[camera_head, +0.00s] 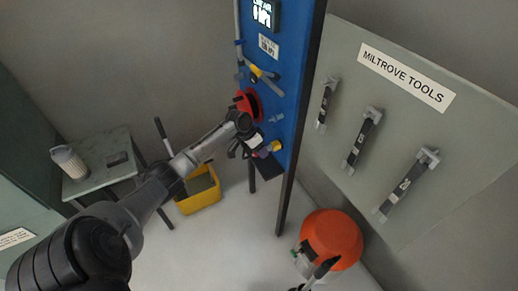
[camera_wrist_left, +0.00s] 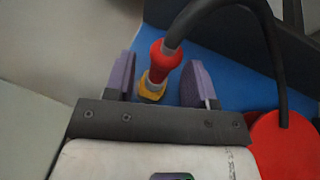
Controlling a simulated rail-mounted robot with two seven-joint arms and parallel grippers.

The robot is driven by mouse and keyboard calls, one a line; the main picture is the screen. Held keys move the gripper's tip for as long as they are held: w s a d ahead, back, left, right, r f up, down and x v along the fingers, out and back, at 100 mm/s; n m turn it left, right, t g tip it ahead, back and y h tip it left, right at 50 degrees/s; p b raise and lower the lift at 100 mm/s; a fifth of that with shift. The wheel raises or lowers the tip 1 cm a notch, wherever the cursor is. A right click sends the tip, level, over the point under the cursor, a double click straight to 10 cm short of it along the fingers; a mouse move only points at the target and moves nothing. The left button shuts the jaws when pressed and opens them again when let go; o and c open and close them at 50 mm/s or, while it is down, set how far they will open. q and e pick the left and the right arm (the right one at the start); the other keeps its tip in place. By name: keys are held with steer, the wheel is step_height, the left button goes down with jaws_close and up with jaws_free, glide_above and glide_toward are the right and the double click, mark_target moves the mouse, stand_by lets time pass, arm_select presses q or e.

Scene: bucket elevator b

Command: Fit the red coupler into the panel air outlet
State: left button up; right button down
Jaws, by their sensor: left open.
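The red coupler (camera_wrist_left: 160,62) shows in the left wrist view with a black hose (camera_wrist_left: 184,22) running from it. Its lower end meets the brass-yellow panel air outlet (camera_wrist_left: 152,88); I cannot tell whether it is fully seated. My left gripper (camera_wrist_left: 160,70) is open, its two purple pads on either side of the coupler with visible gaps. In the head view my left gripper (camera_head: 254,148) is at the lower part of the blue panel (camera_head: 285,60), beside the yellow outlet (camera_head: 277,146). The coupler is too small to make out there. My right gripper is not clearly seen.
A red reel (camera_head: 243,103) sits on the panel just above my left gripper, and the hose passes close to it. A tool board (camera_head: 440,150) is to the right.

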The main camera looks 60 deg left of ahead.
arm_select(q)
steer(key=shift+c, duration=0.4)
steer(key=c, duration=0.8)
jaws_close()
steer(key=shift+s+p, duration=0.4)
steer(key=shift+p, duration=0.15)
steer(key=shift+s+p, duration=0.2)
steer(key=shift+p, duration=0.15)
steer(key=shift+s+r+p, duration=0.1)
steer(key=shift+s+p, duration=0.15)
steer(key=shift+p, duration=0.05)
steer(key=s+p, duration=0.3)
steer(key=shift+s+a, duration=0.1)
steer(key=shift+s, duration=0.1)
